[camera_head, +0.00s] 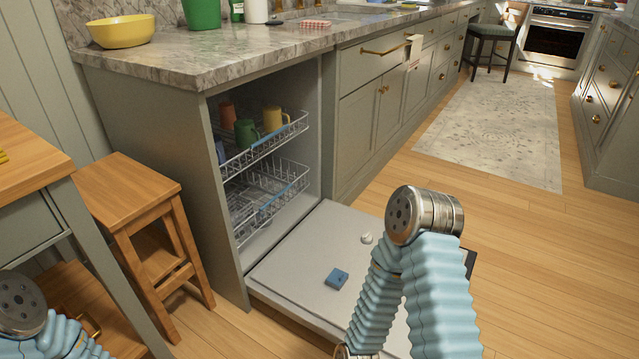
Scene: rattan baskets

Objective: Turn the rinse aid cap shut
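The dishwasher door (300,245) is folded down, with its pale inner face upward. A small round white cap (366,238) sits on that face near the middle; it is too small to tell whether it is turned open or shut. A blue block-like piece (337,278) lies on the door nearer to me. My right arm's blue-sleeved links and metal joint stand over the right part of the door and hide some of it. My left arm shows only at the lower left corner. Neither gripper's fingertips can be seen.
Dishwasher racks (265,150) hold several mugs, including a green mug (246,133) and a yellow mug (274,119). A wooden stool (130,190) stands left of the dishwasher. A yellow bowl (122,30) is on the counter (190,62). Floor (520,240) to the right is clear.

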